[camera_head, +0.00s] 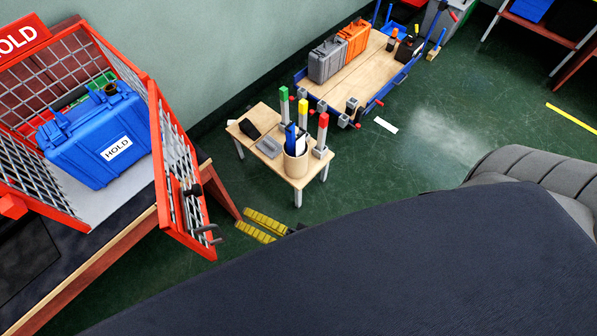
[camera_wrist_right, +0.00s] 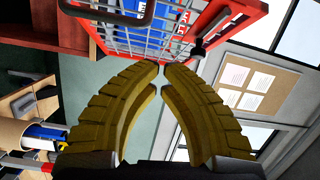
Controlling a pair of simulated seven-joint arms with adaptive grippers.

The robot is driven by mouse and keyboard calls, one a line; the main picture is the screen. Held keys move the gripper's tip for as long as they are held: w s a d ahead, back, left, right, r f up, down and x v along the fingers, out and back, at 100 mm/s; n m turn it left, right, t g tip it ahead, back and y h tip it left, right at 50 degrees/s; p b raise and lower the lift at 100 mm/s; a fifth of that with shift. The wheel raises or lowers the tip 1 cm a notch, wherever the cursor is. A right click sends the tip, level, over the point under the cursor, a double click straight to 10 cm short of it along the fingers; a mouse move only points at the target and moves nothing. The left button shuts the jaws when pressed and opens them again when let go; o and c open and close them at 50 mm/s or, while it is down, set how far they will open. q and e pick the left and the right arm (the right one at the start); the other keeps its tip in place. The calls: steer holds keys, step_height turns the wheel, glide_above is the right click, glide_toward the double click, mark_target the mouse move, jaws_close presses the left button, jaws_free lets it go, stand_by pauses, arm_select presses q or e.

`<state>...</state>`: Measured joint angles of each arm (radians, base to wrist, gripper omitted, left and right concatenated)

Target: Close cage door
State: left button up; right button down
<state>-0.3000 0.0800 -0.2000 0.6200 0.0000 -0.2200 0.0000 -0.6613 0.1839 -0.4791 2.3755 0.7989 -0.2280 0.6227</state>
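The red-framed mesh cage (camera_head: 156,92) stands on a bench at the left. Its mesh door (camera_head: 184,165) is swung open, out toward the floor, with dark handles (camera_head: 205,228) on its lower free edge. My right gripper (camera_head: 243,218) is just right of the door's lower edge, apart from it. In the right wrist view, its yellow fingers (camera_wrist_right: 162,68) curve together until the tips nearly meet, with nothing between them. Red-framed mesh (camera_wrist_right: 185,30) and a dark handle (camera_wrist_right: 110,12) show beyond them. My left gripper is not in view.
A blue HOLD case (camera_head: 95,135) sits inside the cage. A small wooden table (camera_head: 250,165) with tools and a cup stands right of the door. A low cart (camera_head: 345,85) with cases is behind it. A large dark shape hides the front.

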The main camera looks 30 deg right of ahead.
steer(key=shift+w+r+m+t+h, duration=0.15)
steer(key=shift+w+m+t+h, duration=0.1)
steer(key=shift+m+h, duration=0.35)
steer(key=shift+w+r+m+t+h, duration=0.15)
steer(key=shift+m+t+h, duration=0.1)
steer(key=shift+m+h, duration=0.35)
